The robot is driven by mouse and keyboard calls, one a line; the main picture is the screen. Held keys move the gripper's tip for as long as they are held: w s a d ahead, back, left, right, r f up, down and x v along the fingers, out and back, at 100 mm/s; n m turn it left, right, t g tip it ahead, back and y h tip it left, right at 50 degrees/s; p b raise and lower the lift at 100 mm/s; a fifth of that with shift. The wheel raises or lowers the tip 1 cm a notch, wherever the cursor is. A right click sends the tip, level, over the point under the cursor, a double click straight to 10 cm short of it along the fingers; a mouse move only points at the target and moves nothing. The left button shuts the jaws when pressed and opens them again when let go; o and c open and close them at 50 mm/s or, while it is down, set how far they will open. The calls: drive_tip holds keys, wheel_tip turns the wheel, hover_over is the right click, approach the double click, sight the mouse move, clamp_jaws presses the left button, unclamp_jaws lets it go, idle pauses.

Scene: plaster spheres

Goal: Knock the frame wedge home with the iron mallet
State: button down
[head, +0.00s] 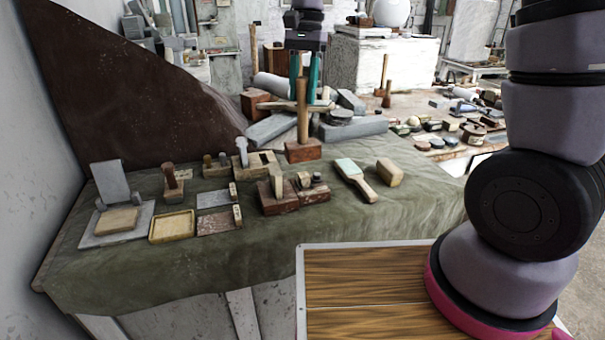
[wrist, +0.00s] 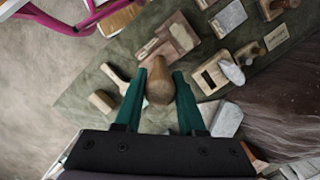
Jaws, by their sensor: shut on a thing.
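The mallet (head: 302,112) stands upright, with a long wooden handle and a rust-brown block head (head: 303,151) at the bottom. My gripper (head: 305,88) is shut on the upper handle with its teal fingers. I cannot tell whether the head touches the cloth. A reddish block (head: 280,203) in front of the mallet, also in the wrist view (wrist: 178,32), carries an upright wooden piece (head: 276,180) that looks like the frame wedge, though I cannot be sure.
A slotted wooden block (head: 267,159) with a pale upright piece lies left of the mallet. A float (head: 355,180) and tan block (head: 390,173) lie right. Stone pieces (head: 272,128) pile behind. The green cloth's (head: 350,218) front edge is clear.

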sight(302, 78)
drive_tip(key=shift+f, duration=0.2)
idle(1.0)
idle(0.5)
wheel_tip(302, 78, down, 5)
drive_tip(key=shift+f, duration=0.2)
drive_tip(key=shift+r, duration=2.35)
drive_tip(key=shift+r, duration=2.5)
